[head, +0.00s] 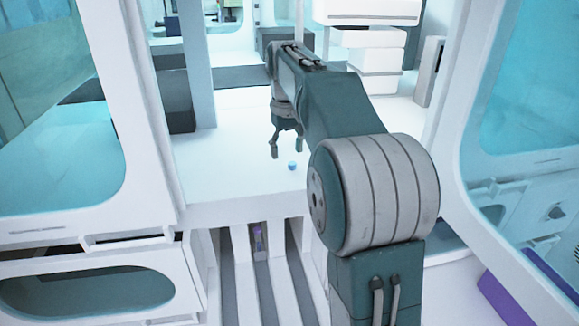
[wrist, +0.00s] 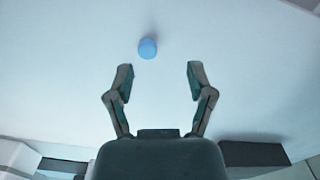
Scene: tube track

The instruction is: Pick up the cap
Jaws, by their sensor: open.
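The cap (head: 292,166) is a small blue disc on the white counter. In the wrist view the cap (wrist: 147,48) lies ahead of my fingertips, a little left of the middle between them. My gripper (head: 287,153) hangs over the counter, close to the cap in the head view. In the wrist view my gripper (wrist: 159,75) has its two fingers spread wide with nothing between them. The cap is not touched by either finger in the wrist view. The exact height of my fingers above the counter is hard to tell.
The white counter (head: 235,190) is clear around the cap. White framed walls with tinted windows (head: 50,110) stand left and right. White boxy equipment (head: 380,60) stands at the back right. Below the counter edge, grey slots hold a purple-marked tube (head: 258,242).

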